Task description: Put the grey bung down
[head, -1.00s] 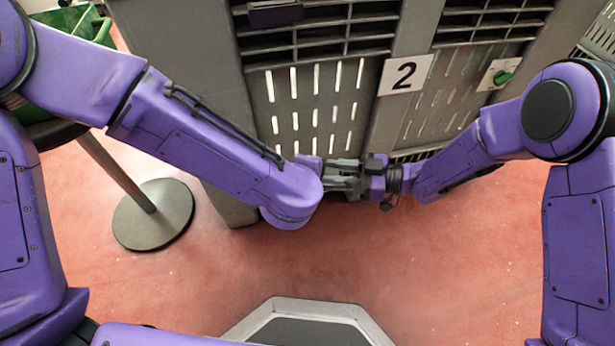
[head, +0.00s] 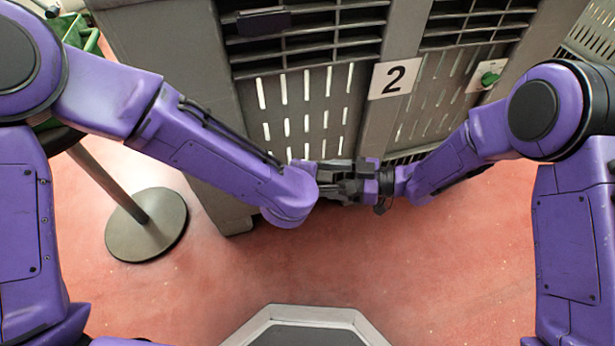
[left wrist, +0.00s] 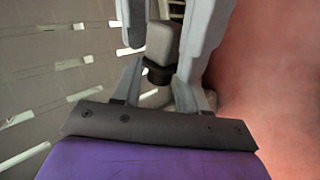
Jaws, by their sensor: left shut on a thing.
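The grey bung (left wrist: 163,42) shows in the left wrist view as a pale grey block with a dark band at its near end. It sits between the fingers of my left gripper (left wrist: 165,62), which is shut on it. In the head view the left gripper's fingers are mostly hidden behind my left wrist, and I cannot make out the bung there. My right gripper (head: 335,181) is close beside the left one, low in front of the grey crate. Its two fingers point left, but whether anything is between them is unclear.
A large grey slatted crate (head: 213,90) with a "2" label (head: 395,78) stands directly behind both grippers. A round-footed stand (head: 147,225) with green containers (head: 82,32) above is at the left. The reddish floor in front is clear.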

